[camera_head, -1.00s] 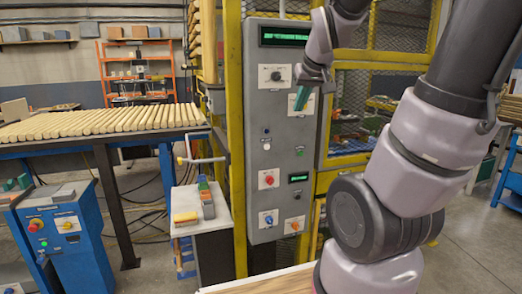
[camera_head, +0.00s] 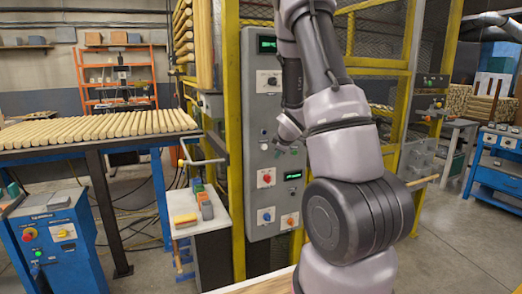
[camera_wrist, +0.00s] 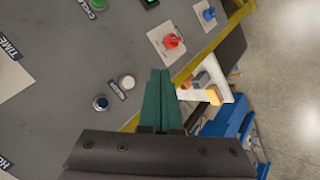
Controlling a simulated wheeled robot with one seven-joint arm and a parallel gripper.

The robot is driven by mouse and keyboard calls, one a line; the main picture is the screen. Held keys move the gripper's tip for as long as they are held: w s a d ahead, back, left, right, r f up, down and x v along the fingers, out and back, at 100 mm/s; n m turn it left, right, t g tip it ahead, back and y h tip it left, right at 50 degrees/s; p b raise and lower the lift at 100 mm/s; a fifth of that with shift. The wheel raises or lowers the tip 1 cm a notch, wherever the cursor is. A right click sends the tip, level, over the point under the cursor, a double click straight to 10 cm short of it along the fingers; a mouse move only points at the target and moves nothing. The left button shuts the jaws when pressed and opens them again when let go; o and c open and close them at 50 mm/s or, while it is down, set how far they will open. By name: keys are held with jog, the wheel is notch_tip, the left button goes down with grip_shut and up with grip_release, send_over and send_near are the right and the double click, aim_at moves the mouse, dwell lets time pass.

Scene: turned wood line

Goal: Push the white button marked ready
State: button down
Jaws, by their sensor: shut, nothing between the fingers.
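The small round white button (camera_wrist: 128,82) sits on the grey control panel in the wrist view. A small dark label plate, too blurred to read surely, lies beside it, and a dark blue button (camera_wrist: 100,103) is on the label's other side. The white button also shows on the panel in the head view (camera_head: 264,146). My gripper (camera_wrist: 160,73) has its green fingers closed together with nothing between them. In the wrist picture the fingertips are just right of the white button, apart from it; their distance from the panel is hard to tell. In the head view my arm partly hides the panel.
A red knob (camera_wrist: 171,41) and a blue knob (camera_wrist: 208,14) stick out of the panel near the fingers. A yellow frame post (camera_head: 233,120) edges the panel. A small white stand (camera_head: 202,219) with coloured blocks is left of it.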

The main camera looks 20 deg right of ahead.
aim_at(267, 147)
jog(key=shift+a+f, duration=0.1)
jog(key=shift+f, duration=0.15)
jog(key=shift+w+a, duration=0.15)
jog(key=shift+w, duration=4.3)
jog(key=shift+w, duration=0.1)
jog(key=shift+w, duration=0.3)
jog(key=shift+w, duration=0.35)
jog(key=shift+s, duration=0.8)
